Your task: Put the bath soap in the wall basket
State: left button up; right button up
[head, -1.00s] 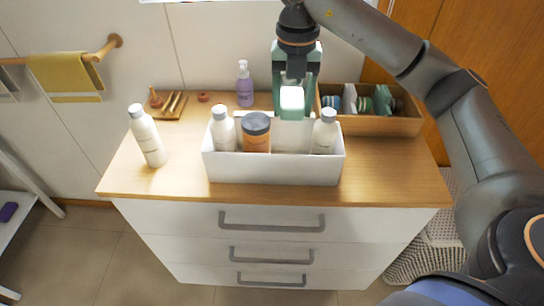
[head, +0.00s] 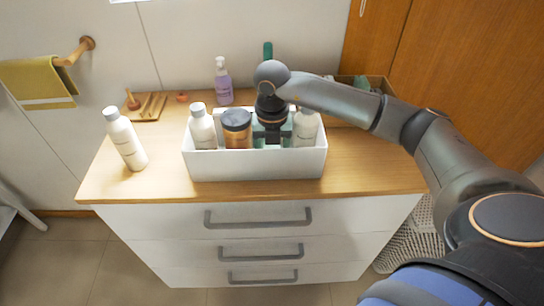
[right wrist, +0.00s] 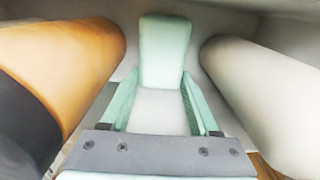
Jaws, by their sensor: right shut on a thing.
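The wall basket (head: 255,167) is a white open-top box on the cart's wooden top in the head view. My right gripper (head: 272,138) points down into it, between the brown jar and the right white bottle. In the right wrist view the gripper (right wrist: 161,82) is shut on a pale mint block with a whitish near face, which looks like the bath soap (right wrist: 165,48). In the head view the gripper and basket front hide the soap. I cannot tell whether it touches the basket floor. My left gripper is out of view.
In the basket stand a left white bottle (head: 202,128), a brown jar (head: 237,130) close left of the gripper, and a right white bottle (head: 306,127) close right. Another bottle (head: 125,138) stands at left. A purple pump bottle (head: 222,82) stands behind.

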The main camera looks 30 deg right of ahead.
jog(key=shift+f, duration=0.25)
jog(key=shift+f, duration=0.1)
jog(key=o, duration=1.1)
jog(key=shift+o, duration=0.2)
jog(key=shift+r, duration=0.2)
notch_tip(320, 180, up, 12)
jog(key=shift+f, duration=0.1)
